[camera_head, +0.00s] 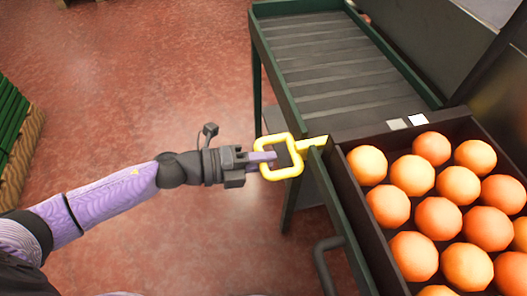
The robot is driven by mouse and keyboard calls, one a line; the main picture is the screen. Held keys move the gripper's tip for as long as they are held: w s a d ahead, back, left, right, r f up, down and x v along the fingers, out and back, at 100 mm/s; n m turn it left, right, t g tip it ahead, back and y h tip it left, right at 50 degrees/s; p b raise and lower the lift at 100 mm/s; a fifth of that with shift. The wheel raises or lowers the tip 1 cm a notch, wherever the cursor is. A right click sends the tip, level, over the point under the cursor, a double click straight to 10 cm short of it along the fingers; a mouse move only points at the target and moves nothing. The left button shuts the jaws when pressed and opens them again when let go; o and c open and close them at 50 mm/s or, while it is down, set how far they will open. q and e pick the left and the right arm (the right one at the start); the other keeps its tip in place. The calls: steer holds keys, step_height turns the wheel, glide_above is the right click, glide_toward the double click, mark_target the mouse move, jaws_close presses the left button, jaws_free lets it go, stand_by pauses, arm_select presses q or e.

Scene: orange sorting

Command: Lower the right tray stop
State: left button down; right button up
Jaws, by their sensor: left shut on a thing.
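The tray stop is a yellow square loop handle (293,172) with a short yellow bar (312,143) running to the green frame's edge. My left gripper (264,162) is at the loop's left side, with its fingers reaching into the loop, and it is shut on the handle. The fingertips are partly hidden by the loop. A dark tray (345,200) full of oranges (413,174) stands just right of the handle. My right gripper is not in view.
A roller conveyor (320,60) with a green frame (270,70) lies behind the tray. A dark grey bent rail (322,262) hangs below the tray's near side. Green stacked crates (10,115) on a wooden pallet stand at the far left. The red floor between is clear.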

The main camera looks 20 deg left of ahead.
arm_select(q)
steer(key=shift+f, duration=0.9)
steer(key=shift+s+r, duration=0.1)
steer(key=shift+s, duration=0.05)
steer(key=c, duration=0.5)
jaws_free()
steer(key=shift+c, duration=0.2)
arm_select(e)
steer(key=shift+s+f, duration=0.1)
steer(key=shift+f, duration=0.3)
arm_select(q)
steer(key=shift+r, duration=0.1)
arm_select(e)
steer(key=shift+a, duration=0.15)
arm_select(q)
steer(key=p+v, duration=0.3)
steer(key=v, duration=0.6)
steer(key=shift+a+p, duration=0.3)
steer(key=shift+a, duration=0.1)
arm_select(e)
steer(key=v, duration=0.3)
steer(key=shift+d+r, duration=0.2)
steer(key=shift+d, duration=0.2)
arm_select(q)
steer(key=shift+s, duration=0.15)
